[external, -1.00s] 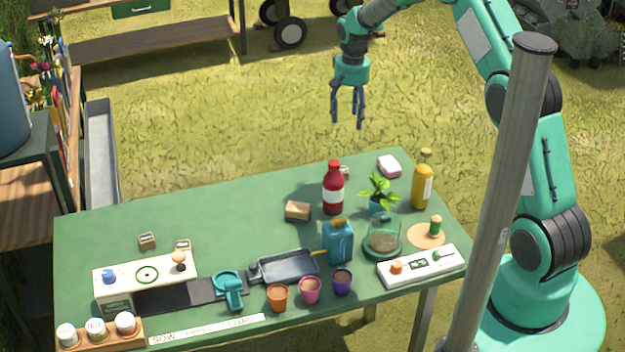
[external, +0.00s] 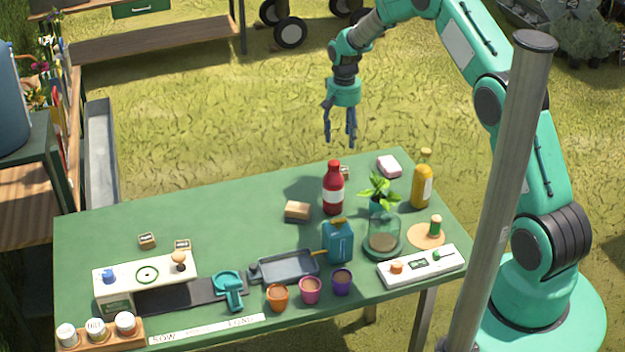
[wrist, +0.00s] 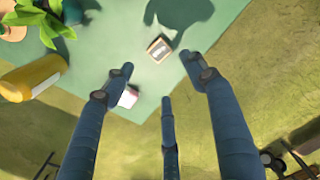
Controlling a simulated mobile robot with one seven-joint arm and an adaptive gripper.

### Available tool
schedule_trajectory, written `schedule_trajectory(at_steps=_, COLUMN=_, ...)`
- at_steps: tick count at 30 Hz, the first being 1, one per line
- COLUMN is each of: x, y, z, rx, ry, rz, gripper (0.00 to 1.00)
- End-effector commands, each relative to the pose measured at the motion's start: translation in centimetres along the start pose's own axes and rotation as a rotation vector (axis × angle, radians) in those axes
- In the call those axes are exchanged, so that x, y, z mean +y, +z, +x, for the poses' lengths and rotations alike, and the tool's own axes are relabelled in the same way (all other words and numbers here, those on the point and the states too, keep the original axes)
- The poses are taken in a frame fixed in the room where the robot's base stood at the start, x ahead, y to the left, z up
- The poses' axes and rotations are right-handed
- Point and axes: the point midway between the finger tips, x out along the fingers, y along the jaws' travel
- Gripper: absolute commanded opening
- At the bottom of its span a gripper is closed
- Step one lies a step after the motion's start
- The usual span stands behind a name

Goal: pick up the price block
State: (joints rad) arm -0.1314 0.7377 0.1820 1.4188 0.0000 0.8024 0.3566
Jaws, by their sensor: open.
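My gripper (external: 340,138) is open and empty, pointing down in the air beyond the table's far edge. Its fingers also show spread in the wrist view (wrist: 160,76). A small wooden block with a pale label face (wrist: 160,48) lies on the green table ahead of the fingertips in the wrist view. It looks like the block (external: 345,173) mostly hidden behind the red bottle (external: 333,190) in the external view. Two similar small labelled blocks stand at the table's left, one here (external: 147,240) and one beside it (external: 182,245). The lettering is too small to read.
A pink-and-white block (external: 389,167), a yellow bottle (external: 422,182) and a potted plant (external: 380,190) stand to the right of the red bottle. A plain tan block (external: 297,211) lies left of it. The table's (external: 200,215) far left is mostly clear.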

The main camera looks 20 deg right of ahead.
Motion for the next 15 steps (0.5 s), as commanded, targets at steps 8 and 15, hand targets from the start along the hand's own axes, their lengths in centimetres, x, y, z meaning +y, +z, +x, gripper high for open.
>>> schedule_trajectory(at_steps=8, x=0.0, y=0.1, z=4.3, rx=-0.003, ry=0.001, rz=0.000, gripper=0.56)
schedule_trajectory(at_steps=15, x=0.0, y=0.0, z=7.0, rx=-0.001, ry=0.000, rz=0.000, gripper=0.56)
